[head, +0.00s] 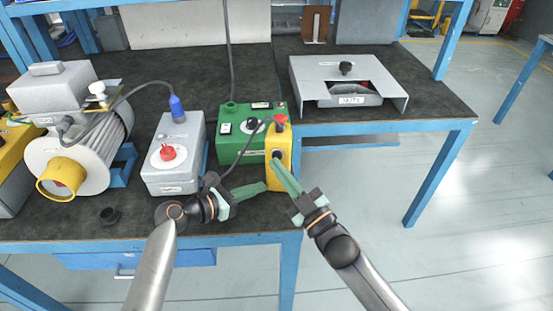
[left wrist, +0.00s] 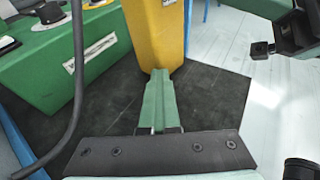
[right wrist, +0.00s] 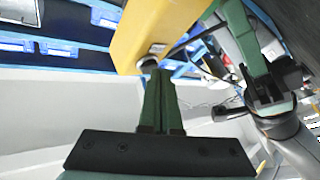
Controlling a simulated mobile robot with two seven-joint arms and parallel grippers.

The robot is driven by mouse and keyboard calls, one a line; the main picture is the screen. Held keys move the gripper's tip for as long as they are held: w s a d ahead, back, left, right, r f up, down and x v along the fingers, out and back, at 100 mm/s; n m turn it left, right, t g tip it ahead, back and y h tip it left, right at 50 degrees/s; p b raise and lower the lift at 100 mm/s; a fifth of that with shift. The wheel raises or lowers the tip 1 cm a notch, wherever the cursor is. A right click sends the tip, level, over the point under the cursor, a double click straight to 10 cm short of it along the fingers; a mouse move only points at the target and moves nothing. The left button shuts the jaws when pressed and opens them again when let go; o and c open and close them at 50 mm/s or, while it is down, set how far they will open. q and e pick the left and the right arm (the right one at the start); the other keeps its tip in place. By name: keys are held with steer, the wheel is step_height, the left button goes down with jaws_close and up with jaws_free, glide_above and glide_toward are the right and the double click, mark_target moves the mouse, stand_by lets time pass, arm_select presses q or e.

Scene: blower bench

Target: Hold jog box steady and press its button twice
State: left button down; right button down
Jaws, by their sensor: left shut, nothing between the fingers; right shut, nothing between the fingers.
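The jog box (head: 284,145) is a yellow upright box with a red knob (head: 280,118) on top, standing near the bench's front edge. The yellow box (left wrist: 155,32) also rises straight beyond those fingers in the left wrist view. My right gripper (head: 275,162) is shut and empty, its tips at the button and partly covering it. I cannot tell whether either gripper touches.
A green control box (head: 238,150) stands behind and left, with a black cable (head: 245,151) looping to the jog box. A grey metal housing (head: 310,75) is behind right.

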steer(key=shift+s, duration=0.1)
stand_by(0.3)
steer(key=shift+s+a, duration=0.2)
steer(key=shift+s, duration=0.7)
steer(key=s, duration=0.2)
steer(key=s+a, duration=0.1)
steer(key=s, duration=0.2)
arm_select(q)
steer(key=c, duration=1.6)
jaws_free()
arm_select(e)
steer(key=shift+w, duration=0.1)
arm_select(q)
steer(key=c, duration=1.1)
jaws_free()
steer(key=shift+a, duration=0.1)
